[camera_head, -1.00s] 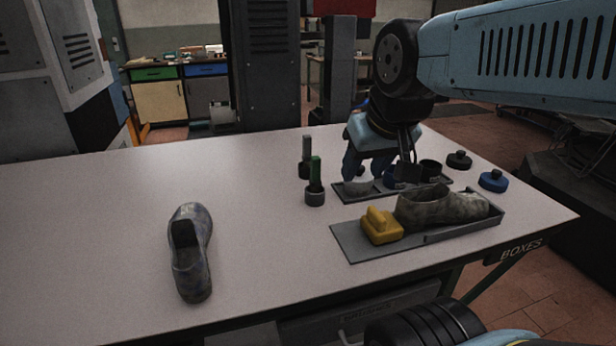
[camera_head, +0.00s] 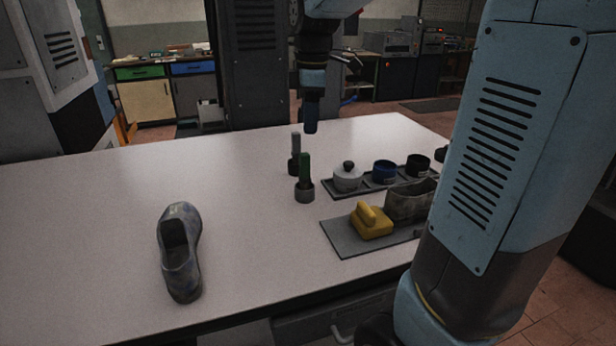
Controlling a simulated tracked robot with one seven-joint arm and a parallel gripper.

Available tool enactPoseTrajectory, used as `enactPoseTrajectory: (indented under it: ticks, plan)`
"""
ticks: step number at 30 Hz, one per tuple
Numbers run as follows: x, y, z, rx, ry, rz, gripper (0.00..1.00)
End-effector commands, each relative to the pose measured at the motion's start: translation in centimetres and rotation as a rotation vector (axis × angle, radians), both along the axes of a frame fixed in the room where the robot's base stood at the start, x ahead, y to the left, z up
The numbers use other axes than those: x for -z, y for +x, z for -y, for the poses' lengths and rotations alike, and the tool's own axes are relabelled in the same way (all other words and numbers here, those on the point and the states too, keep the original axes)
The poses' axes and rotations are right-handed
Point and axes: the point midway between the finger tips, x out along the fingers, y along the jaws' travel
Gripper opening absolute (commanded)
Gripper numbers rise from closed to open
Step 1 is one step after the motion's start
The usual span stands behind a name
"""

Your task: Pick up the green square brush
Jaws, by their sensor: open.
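The green square brush (camera_head: 305,168) stands upright on the white table, its green handle up and its lower end in a small dark round holder (camera_head: 304,191). The holder hides what is below the handle. My gripper (camera_head: 311,128) is open and points down, above the table and higher in the picture than the green brush.
To the right, a tray (camera_head: 336,188) holds a white lidded pot (camera_head: 348,178), a blue jar (camera_head: 384,172) and a dark jar (camera_head: 418,164). A yellow brush (camera_head: 371,222) and a shoe (camera_head: 408,203) lie on a grey board (camera_head: 345,240). Another shoe (camera_head: 180,252) lies left. My arm covers the right side.

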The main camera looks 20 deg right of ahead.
Motion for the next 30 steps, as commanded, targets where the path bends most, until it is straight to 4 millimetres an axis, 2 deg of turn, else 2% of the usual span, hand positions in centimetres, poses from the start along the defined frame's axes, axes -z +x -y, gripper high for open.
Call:
enactPoseTrajectory:
  ticks: [3, 9, 14, 24, 30]
  plan:
    - [0.7, 2.2, -0.3, -0.128, -0.018, -0.039, 0.6]
    - [1.4, 3.8, -0.5, -0.239, -0.029, -0.07, 0.6]
    - [3.0, 3.9, -0.5, -0.254, -0.03, -0.075, 0.6]
    - [8.6, 3.9, -0.4, -0.25, -0.029, -0.074, 0.6]
    - [9.9, 3.9, -0.4, -0.25, -0.03, -0.073, 0.6]
